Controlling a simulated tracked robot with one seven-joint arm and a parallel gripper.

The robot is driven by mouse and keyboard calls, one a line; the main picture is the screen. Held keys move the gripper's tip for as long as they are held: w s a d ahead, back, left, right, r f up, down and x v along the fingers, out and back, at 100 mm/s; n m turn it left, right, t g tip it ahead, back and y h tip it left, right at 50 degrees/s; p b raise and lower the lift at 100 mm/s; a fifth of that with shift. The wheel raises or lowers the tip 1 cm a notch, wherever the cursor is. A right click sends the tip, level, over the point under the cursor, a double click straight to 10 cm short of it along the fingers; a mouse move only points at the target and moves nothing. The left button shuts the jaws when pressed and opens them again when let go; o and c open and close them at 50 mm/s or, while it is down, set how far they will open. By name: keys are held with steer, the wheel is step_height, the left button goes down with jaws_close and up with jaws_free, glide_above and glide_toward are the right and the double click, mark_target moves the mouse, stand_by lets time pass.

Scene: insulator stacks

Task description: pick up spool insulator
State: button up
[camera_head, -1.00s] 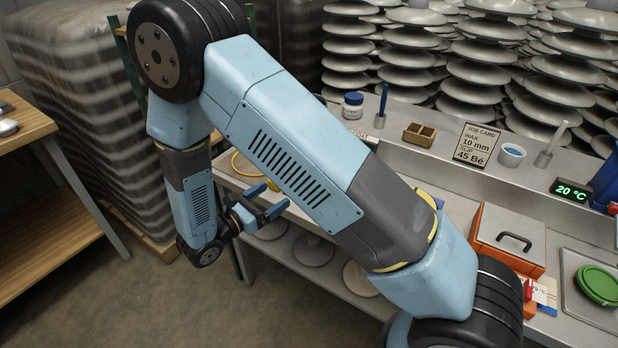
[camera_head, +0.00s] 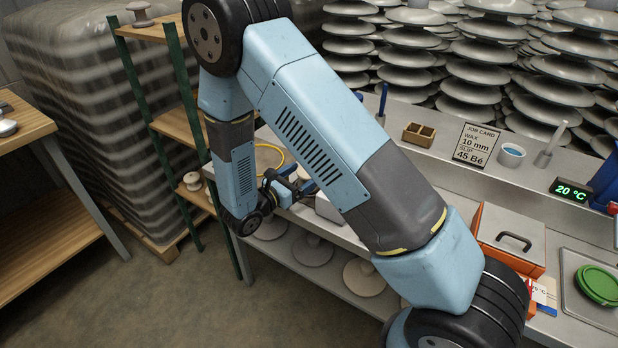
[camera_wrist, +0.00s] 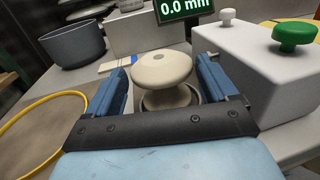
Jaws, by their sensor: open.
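A cream spool insulator (camera_wrist: 163,72) stands upright in the wrist view, with a wide rounded top and a narrower waist. It is between the two blue fingers of my gripper (camera_wrist: 165,84), with a gap visible on each side of its top. My gripper is open. Its base is partly hidden by the gripper's dark front edge, and a grey rim shows around it. In the head view my gripper (camera_head: 287,187) is low over the bench's left end, and my arm hides most of that area. Other spool-shaped pieces stand on the green-posted shelf (camera_head: 192,180).
In the wrist view a white box with knobs (camera_wrist: 262,62) is close on the right. A grey bowl (camera_wrist: 73,45) and a yellow ring (camera_wrist: 45,128) are left. A 0.0 mm display (camera_wrist: 184,9) is behind. Insulator stacks (camera_head: 470,75) rise behind the bench.

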steer(key=shift+w+d, duration=0.3)
steer(key=shift+d, duration=0.1)
steer(key=shift+c, duration=0.3)
steer(key=c, duration=1.1)
steer(key=shift+r, duration=0.1)
